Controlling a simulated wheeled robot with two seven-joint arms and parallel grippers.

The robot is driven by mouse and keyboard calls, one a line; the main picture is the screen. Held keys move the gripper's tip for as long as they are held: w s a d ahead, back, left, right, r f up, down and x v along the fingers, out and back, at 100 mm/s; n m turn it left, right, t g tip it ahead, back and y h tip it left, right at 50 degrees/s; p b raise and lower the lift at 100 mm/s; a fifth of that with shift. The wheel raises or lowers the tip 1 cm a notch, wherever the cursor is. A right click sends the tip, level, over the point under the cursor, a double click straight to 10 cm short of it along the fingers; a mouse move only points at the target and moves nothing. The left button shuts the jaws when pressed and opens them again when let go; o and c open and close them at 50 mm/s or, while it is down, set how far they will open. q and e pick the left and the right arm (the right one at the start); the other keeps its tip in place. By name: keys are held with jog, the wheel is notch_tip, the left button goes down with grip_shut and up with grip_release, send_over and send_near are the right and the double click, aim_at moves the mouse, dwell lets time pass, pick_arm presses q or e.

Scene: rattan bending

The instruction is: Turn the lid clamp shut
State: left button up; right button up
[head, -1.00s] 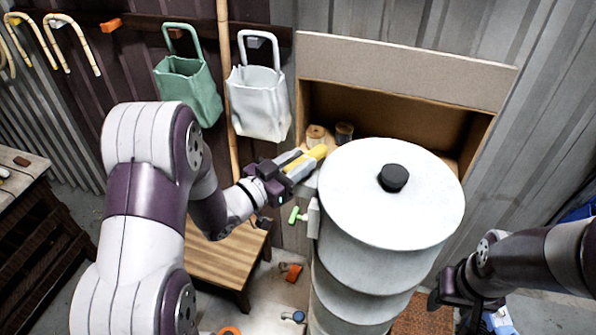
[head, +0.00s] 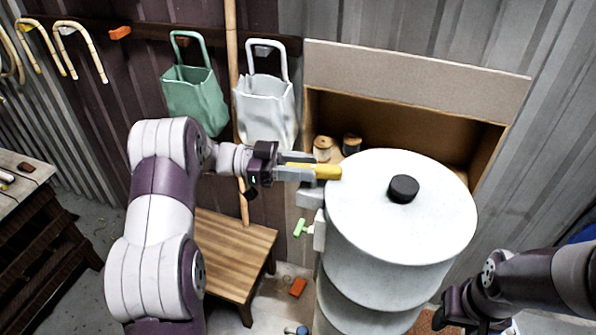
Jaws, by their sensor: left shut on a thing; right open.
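A white drum (head: 375,275) with a round pale lid (head: 420,205) and black knob (head: 403,188) stands right of centre. My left gripper (head: 312,172) is at the lid's left edge, shut on a yellow bar (head: 326,172), seemingly the clamp's handle. The bar lies nearly level, its right end at the rim. A grey block (head: 309,198), apparently part of the clamp, shows just below the gripper. How the bar joins it is hidden by the fingers. My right gripper (head: 450,312) is open and empty at the lower right, apart from the drum.
A light bracket with a green handle (head: 299,228) sticks out from the drum's left side. A wooden stool (head: 225,245) stands below my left arm. An open box (head: 400,120) with two spools is behind the drum. Green (head: 193,98) and white (head: 264,105) bags hang behind.

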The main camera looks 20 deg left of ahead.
pick_arm(q)
jog(key=shift+d+f+m+g, duration=0.1)
jog(key=shift+m+g, duration=0.3)
jog(key=shift+g, duration=0.35)
jog(key=shift+d+f+m+g, duration=0.1)
jog(key=shift+m+g, duration=0.3)
jog(key=shift+g, duration=0.35)
jog(key=shift+a+g, duration=0.15)
jog(key=shift+g, duration=0.15)
dwell(0.9)
